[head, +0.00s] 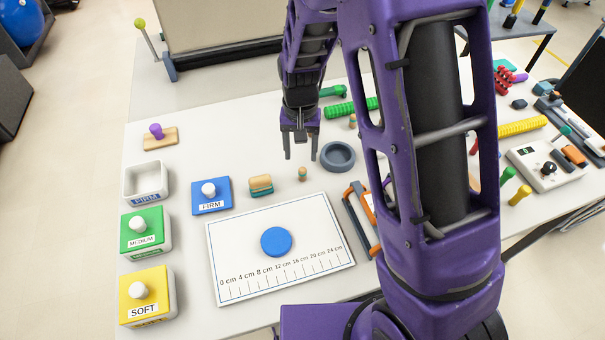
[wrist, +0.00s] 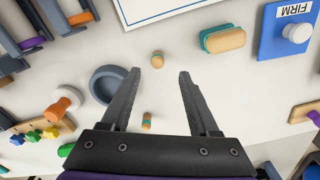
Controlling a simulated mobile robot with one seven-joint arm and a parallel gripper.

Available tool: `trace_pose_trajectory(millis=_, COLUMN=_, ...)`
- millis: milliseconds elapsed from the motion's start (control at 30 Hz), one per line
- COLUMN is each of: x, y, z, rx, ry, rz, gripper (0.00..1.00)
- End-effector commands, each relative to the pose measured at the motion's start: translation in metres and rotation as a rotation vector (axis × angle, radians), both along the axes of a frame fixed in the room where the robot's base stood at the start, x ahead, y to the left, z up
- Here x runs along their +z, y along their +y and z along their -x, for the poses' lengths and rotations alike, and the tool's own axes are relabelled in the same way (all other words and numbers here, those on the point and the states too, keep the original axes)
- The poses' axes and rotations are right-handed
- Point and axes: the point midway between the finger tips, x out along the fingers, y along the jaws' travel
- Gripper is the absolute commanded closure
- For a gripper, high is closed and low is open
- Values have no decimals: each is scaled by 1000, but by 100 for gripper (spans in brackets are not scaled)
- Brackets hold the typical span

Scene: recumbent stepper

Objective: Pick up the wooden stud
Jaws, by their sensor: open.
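A small wooden stud (head: 302,174) with a rounded top stands on the white table, between the grey bowl and the board; it also shows in the wrist view (wrist: 157,59). My gripper (head: 301,153) is open and empty, pointing down above the table behind the nearer stud.
The grey bowl (head: 338,157) is close on the right. A wooden-and-green block (head: 260,186) and a blue FIRM block (head: 211,195) lie to the left. A ruled board (head: 330,252) with a blue disc (head: 276,242) is in front. My arm hides part of the right side.

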Motion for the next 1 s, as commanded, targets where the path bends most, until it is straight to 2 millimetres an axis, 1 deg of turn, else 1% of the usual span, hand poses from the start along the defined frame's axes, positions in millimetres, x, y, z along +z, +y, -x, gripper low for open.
trace_pose_trajectory(millis=33, x=-10, y=0, z=1, rx=-1, ry=3, rz=1, gripper=39)
trace_pose_trajectory(millis=100, x=-19, y=0, z=1, rx=-2, ry=3, rz=1, gripper=39)
trace_pose_trajectory(millis=333, x=-34, y=-1, z=0, rx=-2, ry=2, rz=0, gripper=39)
trace_pose_trajectory(millis=500, x=-60, y=-5, z=-3, rx=-4, ry=3, rz=1, gripper=39)
trace_pose_trajectory(millis=633, x=-75, y=-4, z=-3, rx=-2, ry=1, rz=0, gripper=39)
trace_pose_trajectory(millis=733, x=-80, y=-4, z=-4, rx=-1, ry=-1, rz=-1, gripper=39)
trace_pose_trajectory(millis=933, x=-79, y=-4, z=-4, rx=-2, ry=-1, rz=-1, gripper=39)
trace_pose_trajectory(millis=967, x=-79, y=-4, z=-4, rx=-2, ry=-1, rz=-1, gripper=42)
trace_pose_trajectory(millis=1000, x=-79, y=-4, z=-4, rx=-2, ry=-1, rz=-1, gripper=50)
